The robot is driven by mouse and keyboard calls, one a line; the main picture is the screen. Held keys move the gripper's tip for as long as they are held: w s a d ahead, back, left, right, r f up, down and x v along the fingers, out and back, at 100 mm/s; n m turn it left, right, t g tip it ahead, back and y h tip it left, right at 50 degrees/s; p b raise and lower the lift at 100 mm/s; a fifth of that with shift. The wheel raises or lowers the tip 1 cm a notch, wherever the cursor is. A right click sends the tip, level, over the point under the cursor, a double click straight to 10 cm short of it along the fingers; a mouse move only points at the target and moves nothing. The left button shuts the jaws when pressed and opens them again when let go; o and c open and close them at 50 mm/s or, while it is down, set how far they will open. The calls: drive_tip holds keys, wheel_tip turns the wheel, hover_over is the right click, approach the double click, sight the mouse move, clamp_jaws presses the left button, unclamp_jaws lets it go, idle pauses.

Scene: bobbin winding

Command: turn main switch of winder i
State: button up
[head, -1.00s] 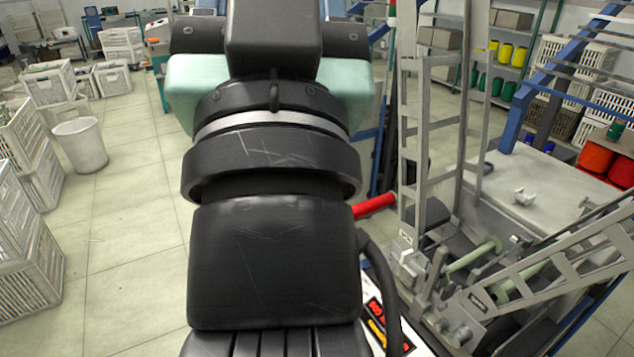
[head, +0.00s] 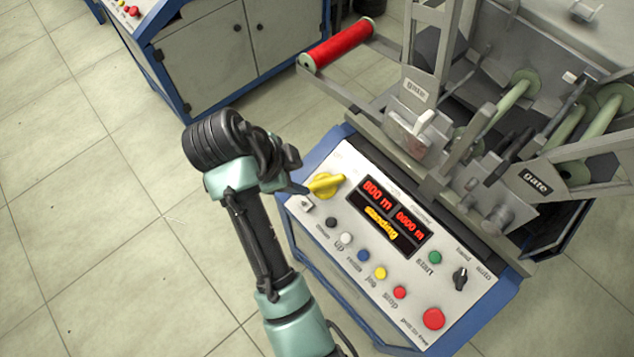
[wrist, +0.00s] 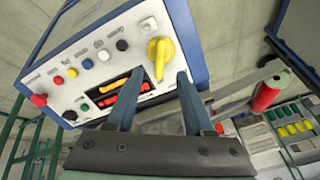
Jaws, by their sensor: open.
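The winder's control panel (head: 345,235) has a yellow rotary knob (head: 327,185) at its upper left corner, which looks like the main switch. In the wrist view the yellow knob (wrist: 160,58) shows just beyond and between the two fingertips. My gripper (head: 302,189) comes in from the left at the knob's edge. Its blue-grey fingers are open in the wrist view (wrist: 160,76), with nothing held. I cannot tell whether a finger touches the knob. The label beside the knob is too small to read. The display (head: 391,218) is lit and reads 800 m, 0600 m and "standing".
Several coloured buttons and a black hand/auto selector (head: 460,278) sit on the same panel. A red bobbin (head: 343,43) sticks out behind it, and metal gates (head: 540,183) stand to the right. A grey cabinet (head: 208,58) stands behind. The tiled floor at left is clear.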

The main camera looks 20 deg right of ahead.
sight(317, 184)
drive_tip(key=b+x, duration=0.2)
drive_tip(key=x, duration=0.9)
drive_tip(key=shift+w+f, duration=0.1)
drive_tip(key=shift+f, duration=0.05)
clamp_jaws()
